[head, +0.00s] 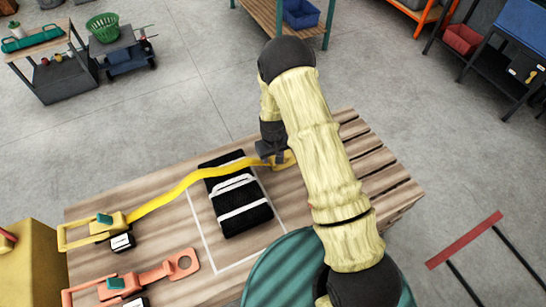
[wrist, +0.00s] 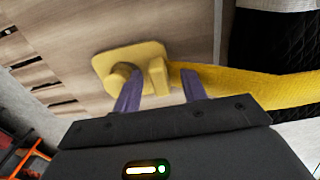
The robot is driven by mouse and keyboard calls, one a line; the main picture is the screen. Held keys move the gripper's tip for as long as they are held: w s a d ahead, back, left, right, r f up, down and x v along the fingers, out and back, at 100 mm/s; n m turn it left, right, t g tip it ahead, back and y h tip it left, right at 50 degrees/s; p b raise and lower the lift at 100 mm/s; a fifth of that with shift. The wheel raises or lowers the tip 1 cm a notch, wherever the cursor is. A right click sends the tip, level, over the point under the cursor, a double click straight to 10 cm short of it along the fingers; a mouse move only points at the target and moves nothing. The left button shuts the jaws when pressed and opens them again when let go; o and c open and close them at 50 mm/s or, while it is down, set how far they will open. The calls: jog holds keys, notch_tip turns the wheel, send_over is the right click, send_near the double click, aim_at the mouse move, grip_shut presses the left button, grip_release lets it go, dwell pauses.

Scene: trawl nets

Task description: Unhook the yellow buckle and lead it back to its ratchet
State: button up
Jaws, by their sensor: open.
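The yellow buckle (wrist: 157,77) is at the right end of a yellow strap (head: 190,181). In the wrist view it sits at a yellow plate (wrist: 112,62) with a round post; how it is hooked there is hard to tell. The strap crosses a black bundle with white bands (head: 240,203) and runs left to the yellow ratchet (head: 112,222), which has a teal lever. My gripper (wrist: 160,84) is open, its two purple fingers either side of the buckle. In the head view my gripper (head: 277,157) partly hides the buckle and plate.
An orange ratchet (head: 135,282) with a ring end lies at the front left of the wooden table (head: 150,235). A teal round surface (head: 275,275) is at the front. Slats (head: 375,180) form the table's right end. Shelves and carts stand well behind.

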jog(key=shift+c, duration=0.2)
grip_shut()
jog(key=shift+w+d, duration=0.2)
jog(key=shift+d, duration=0.2)
jog(key=shift+r+p, duration=0.35)
jog(key=shift+r, duration=0.35)
dwell(0.6)
jog(key=shift+r+p, duration=1.5)
jog(key=shift+r, duration=0.85)
jog(key=shift+r, duration=0.1)
